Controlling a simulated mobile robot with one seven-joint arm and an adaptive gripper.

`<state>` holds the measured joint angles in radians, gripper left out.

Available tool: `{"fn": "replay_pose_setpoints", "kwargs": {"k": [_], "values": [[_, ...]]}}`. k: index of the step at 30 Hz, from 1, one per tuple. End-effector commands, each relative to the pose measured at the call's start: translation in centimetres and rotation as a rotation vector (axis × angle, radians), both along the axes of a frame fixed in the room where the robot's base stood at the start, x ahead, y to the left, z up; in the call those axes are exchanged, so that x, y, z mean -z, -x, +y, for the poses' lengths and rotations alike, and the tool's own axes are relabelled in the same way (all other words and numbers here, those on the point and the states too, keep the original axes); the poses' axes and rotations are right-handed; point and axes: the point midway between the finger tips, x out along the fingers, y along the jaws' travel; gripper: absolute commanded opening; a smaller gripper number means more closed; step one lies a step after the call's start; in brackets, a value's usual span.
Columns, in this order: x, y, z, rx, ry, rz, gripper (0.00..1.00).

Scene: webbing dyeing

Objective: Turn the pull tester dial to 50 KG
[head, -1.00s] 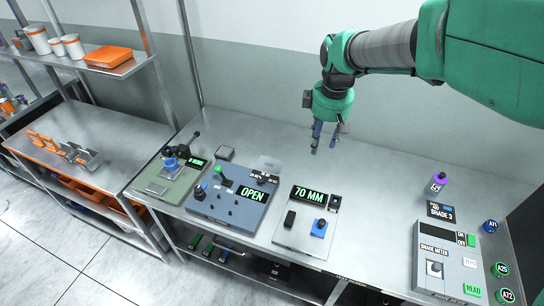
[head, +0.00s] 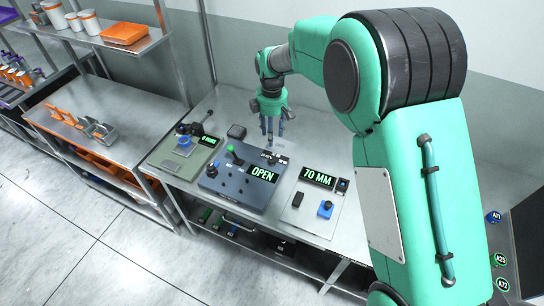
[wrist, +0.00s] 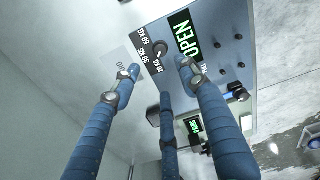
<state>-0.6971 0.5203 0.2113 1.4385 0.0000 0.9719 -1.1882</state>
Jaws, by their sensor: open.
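The pull tester (head: 228,188) is a blue-grey panel on the bench with a lit OPEN display (head: 262,173). In the wrist view its dial (wrist: 160,47) is a small dark round knob with a light mark, beside KG labels on black plates. One label reads 50 KG (wrist: 146,36); I cannot tell for sure which label the mark points at. My gripper (head: 270,132) hangs over the back of the tester, fingers down. In the wrist view its three blue fingers are spread, with the dial beyond and between the tips (wrist: 160,77), apart from them. It holds nothing.
Left of the tester stands a green-grey device (head: 180,160) with a lever. Right of it is a panel with a 70 MM display (head: 318,178) and a blue knob (head: 325,209). The tester carries a green-topped lever (head: 232,153). The bench behind is mostly clear.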

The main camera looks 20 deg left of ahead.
Motion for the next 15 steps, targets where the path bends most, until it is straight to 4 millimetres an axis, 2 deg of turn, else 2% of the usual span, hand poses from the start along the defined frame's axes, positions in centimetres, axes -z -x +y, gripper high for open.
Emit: {"fn": "replay_pose_setpoints", "kwargs": {"k": [10,15], "values": [[0.09,-0.02,-0.05,0.001,0.0,0.0,0.43],[0.82,-0.01,-0.07,0.002,0.0,0.001,0.43]]}}
